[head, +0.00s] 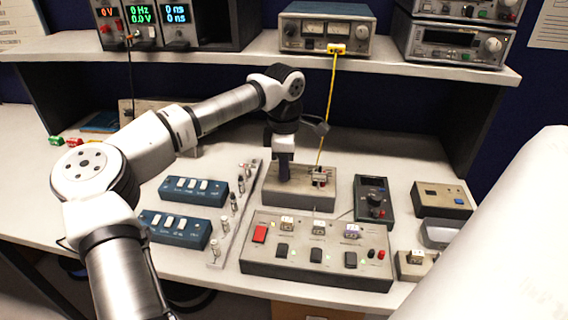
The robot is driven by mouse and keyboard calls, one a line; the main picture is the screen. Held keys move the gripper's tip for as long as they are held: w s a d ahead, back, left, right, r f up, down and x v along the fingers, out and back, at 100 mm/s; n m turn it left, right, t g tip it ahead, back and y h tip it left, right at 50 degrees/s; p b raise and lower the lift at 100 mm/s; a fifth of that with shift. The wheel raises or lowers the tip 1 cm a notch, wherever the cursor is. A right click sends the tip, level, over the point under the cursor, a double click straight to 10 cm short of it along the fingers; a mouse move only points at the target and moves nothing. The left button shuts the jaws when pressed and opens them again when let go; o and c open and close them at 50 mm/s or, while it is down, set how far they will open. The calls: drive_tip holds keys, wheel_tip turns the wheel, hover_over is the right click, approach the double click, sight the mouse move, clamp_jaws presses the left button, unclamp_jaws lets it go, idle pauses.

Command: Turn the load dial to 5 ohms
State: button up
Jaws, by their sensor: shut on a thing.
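My gripper (284,172) points straight down onto the left part of a beige box (318,199) in the middle of the bench. Its jaws are shut on a knob there, which I take to be the load dial. The fingers hide the knob, so its pointer and scale cannot be read. A yellow cable (327,105) runs from the box's right side up to a grey meter unit (326,30) on the shelf.
In front of the box lies a wide switch panel (262,264) with a red button. Two blue switch boxes (175,234) and a strip of small posts (222,250) lie left. The shelf (250,58) overhangs the back.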

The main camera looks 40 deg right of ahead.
drive_tip(key=shift+r+m, duration=0.1)
drive_tip(key=shift+m, duration=0.5)
drive_tip(key=o, duration=1)
wheel_tip(320, 180, up, 14)
drive_tip(key=b, duration=0.1)
drive_tip(key=shift+b, duration=0.3)
